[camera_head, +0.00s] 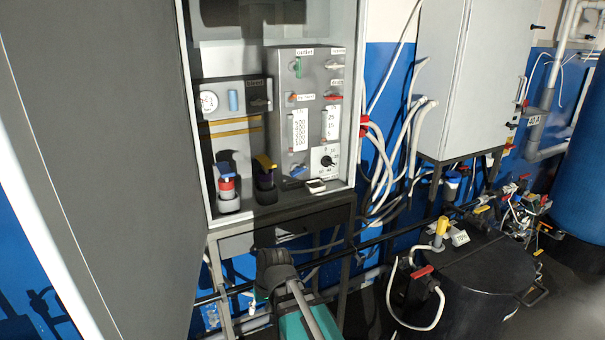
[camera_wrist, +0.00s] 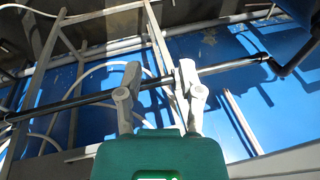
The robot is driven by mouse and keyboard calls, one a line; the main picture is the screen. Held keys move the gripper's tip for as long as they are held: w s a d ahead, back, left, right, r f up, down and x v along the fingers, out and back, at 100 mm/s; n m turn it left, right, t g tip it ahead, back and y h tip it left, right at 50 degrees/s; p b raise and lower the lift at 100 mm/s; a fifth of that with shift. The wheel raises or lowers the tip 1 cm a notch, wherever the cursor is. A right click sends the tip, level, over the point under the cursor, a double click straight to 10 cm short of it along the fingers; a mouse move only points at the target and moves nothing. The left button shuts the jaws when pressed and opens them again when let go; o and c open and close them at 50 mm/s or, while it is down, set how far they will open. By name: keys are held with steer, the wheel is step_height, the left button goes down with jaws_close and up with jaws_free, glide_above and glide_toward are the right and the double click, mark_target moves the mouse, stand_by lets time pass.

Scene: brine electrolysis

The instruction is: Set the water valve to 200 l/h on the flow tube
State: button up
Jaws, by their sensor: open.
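The flow tube (camera_head: 299,130), a white scale strip marked in hundreds up to 500, is on the grey control panel (camera_head: 284,78) inside the open cabinet. A second tube with a smaller scale (camera_head: 331,122) is to its right. A blue handle (camera_head: 298,170) sits below the tubes, and a black round knob (camera_head: 327,161) on a white dial is to its right. I cannot tell which is the water valve, and no float level is readable. My gripper (camera_wrist: 158,72) is open and empty in the wrist view, over the frame and pipes, away from the panel.
Two bottle-like items, one red and white (camera_head: 227,190) and one dark (camera_head: 265,176), stand on the cabinet shelf. White hoses (camera_head: 378,150) hang right of the cabinet. A black tank (camera_head: 470,270) stands at lower right. A grey door or panel (camera_head: 95,150) fills the left.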

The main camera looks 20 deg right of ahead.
steer(key=w+d+r+m+t+y, duration=0.2)
steer(key=w+r+t+y, duration=0.15)
steer(key=w, duration=0.55)
steer(key=m+t+h+p, duration=0.1)
steer(key=m+t+h, duration=0.4)
steer(key=m+t, duration=0.7)
glide_toward(300, 173)
steer(key=s, duration=0.3)
steer(key=shift+s+d+f+n+t, duration=0.1)
steer(key=shift+s+f+n+t, duration=0.1)
steer(key=shift+f+n+t, duration=0.15)
steer(key=shift+w, duration=0.1)
steer(key=w, duration=1.3)
steer(key=shift+w+a, duration=0.3)
jaws_close()
